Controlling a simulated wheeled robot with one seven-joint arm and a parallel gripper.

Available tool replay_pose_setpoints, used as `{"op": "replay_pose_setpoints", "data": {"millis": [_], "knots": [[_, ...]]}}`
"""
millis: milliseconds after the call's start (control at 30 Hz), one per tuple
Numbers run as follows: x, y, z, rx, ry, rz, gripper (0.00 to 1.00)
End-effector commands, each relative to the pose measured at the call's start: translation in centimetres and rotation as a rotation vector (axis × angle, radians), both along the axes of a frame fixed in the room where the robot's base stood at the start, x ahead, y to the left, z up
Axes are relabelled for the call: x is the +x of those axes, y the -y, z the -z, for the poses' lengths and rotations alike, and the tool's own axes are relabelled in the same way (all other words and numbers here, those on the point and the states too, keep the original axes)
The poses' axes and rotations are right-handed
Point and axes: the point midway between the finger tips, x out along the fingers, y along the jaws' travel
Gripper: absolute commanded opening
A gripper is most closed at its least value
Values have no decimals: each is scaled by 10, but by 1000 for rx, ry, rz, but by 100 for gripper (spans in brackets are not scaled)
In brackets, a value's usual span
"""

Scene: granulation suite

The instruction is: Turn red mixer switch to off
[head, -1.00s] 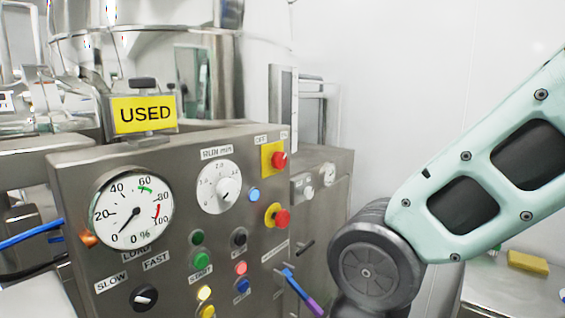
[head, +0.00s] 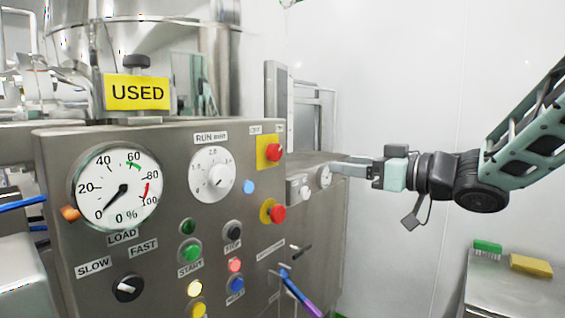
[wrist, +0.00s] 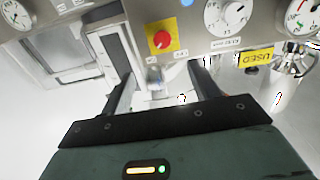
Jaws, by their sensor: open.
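The red mixer switch (head: 274,152) is a red knob on a yellow plate, at the top right corner of the steel control panel (head: 150,262), under small OFF and ON labels. In the wrist view the panel appears upside down, and the red switch (wrist: 162,40) is near the top, beyond the fingers. My gripper (head: 335,168) is to the right of the switch in the head view, pointing left, apart from it. In the wrist view my gripper (wrist: 163,82) has its fingers spread with nothing held between them.
A second red knob (head: 278,213) on a round yellow base sits below the switch. A yellow USED sign (head: 137,93) stands on top.

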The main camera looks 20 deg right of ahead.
Motion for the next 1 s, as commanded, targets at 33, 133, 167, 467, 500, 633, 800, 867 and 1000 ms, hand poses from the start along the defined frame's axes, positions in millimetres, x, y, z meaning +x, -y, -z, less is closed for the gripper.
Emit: {"op": "replay_pose_setpoints", "data": {"millis": [33,133,167,467,500,633,800,867,1000], "knots": [[-1,2,-1,6,6,-9,61],[1,-1,-3,11,12,-23,61],[3,-2,-4,11,12,-24,61],[46,-36,-4,13,9,-26,61],[53,-40,-4,12,10,-24,61],[75,-57,-4,13,9,-25,61],[103,-77,-4,13,11,-24,61],[111,-83,-4,12,9,-23,61],[127,-94,-4,11,11,-22,61]]}}
